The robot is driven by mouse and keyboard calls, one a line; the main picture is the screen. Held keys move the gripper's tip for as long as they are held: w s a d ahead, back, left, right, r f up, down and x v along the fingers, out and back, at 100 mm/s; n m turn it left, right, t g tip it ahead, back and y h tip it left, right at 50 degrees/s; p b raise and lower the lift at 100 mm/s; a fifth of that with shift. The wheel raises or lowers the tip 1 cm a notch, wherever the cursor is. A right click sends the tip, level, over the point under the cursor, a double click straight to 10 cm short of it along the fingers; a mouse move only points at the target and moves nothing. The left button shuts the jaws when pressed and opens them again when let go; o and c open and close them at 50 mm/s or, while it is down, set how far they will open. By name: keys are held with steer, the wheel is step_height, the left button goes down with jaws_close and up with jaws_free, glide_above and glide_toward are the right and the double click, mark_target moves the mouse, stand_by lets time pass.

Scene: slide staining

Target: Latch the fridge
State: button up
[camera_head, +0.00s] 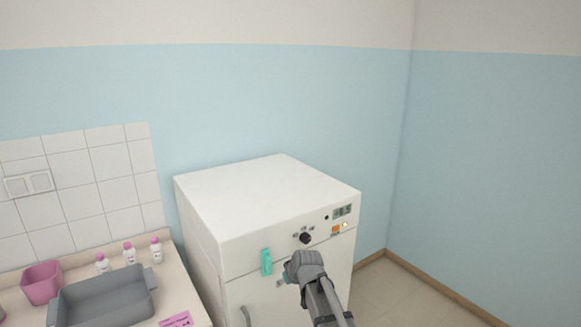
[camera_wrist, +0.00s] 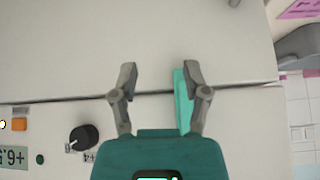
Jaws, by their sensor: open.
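The white fridge (camera_head: 270,195) stands against the blue wall in the head view, and its front fills most of the wrist view (camera_wrist: 60,50). Its door looks closed, with a thin dark seam below the control panel. A teal latch (camera_head: 266,262) is upright on the front, left of the knob. In the wrist view the latch (camera_wrist: 181,95) appears across the seam, beside the inner side of the right-hand finger; I cannot tell whether they touch. My gripper (camera_wrist: 160,77) is open, its fingers spread. In the head view my gripper (camera_head: 288,277) is just right of the latch, its fingers mostly hidden.
A black knob (camera_head: 305,238), an orange button (camera_head: 336,230) and a display (camera_head: 342,211) are on the panel. A curved handle (camera_head: 245,316) is low on the door. At left, a counter (camera_head: 186,290) holds a grey tray (camera_head: 100,305), a pink container (camera_head: 42,283) and several bottles (camera_head: 130,253).

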steer(key=s+d+f+m+g+h, duration=0.2)
steer(key=s+d+g, duration=0.1)
steer(key=s+d, duration=0.6)
steer(key=s+d+f+m+g+h+b, duration=0.1)
steer(key=s+d+f+m+g, duration=0.1)
steer(key=s+d, duration=0.7)
steer(key=s+m+g, duration=0.1)
steer(key=s, duration=0.2)
steer(key=shift+s+d+f+m+h, duration=0.25)
steer(key=shift+s+d+m+h, duration=0.05)
steer(key=shift+s+h, duration=0.1)
